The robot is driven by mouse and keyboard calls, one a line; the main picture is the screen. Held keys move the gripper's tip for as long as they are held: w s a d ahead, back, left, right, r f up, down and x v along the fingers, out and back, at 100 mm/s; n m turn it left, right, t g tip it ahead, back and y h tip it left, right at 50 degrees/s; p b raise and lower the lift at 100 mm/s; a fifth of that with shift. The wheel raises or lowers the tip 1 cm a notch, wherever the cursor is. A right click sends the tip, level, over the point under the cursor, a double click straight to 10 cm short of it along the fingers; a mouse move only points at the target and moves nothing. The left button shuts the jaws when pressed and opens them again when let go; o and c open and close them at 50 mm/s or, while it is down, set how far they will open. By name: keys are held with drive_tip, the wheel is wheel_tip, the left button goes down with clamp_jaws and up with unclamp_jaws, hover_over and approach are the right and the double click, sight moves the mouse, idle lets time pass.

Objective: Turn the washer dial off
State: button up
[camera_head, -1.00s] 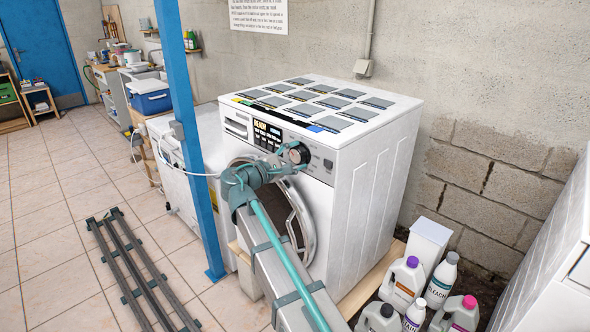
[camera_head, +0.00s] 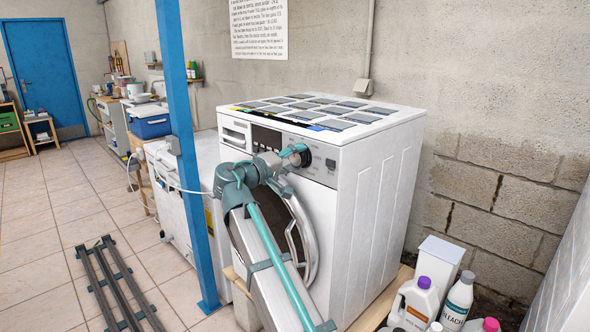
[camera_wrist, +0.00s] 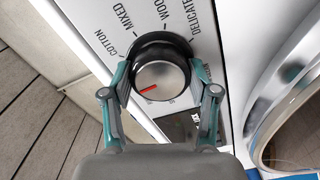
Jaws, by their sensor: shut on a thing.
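The washer (camera_head: 375,190) is a white front-loader with a control panel along its upper front. Its dial (camera_wrist: 160,75) has a silver face, a black rim and a red pointer mark. In the wrist view the mark points to the lower left, and the labels COTTON, MIXED, WOO… and DELICATE run around the dial's far side. My gripper (camera_wrist: 160,82) is shut on the dial, one finger on each side of the rim. In the head view my gripper (camera_head: 296,156) is at the panel and covers most of the dial. The label at the red mark is not readable.
A blue post (camera_head: 181,150) stands left of my arm. Bottles (camera_head: 422,300) and a white box (camera_head: 436,262) stand on the floor at the lower right. The round door (camera_head: 300,235) is below the panel. Flat panels (camera_head: 325,112) cover the washer's top.

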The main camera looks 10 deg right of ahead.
drive_tip(key=shift+m+b, duration=0.4)
drive_tip(key=shift+m, duration=0.2)
drive_tip(key=o, duration=1.2)
drive_tip(key=shift+c, duration=0.2)
drive_tip(key=shift+a, duration=0.1)
drive_tip(key=v, duration=1.1)
drive_tip(key=shift+s+a, duration=0.3)
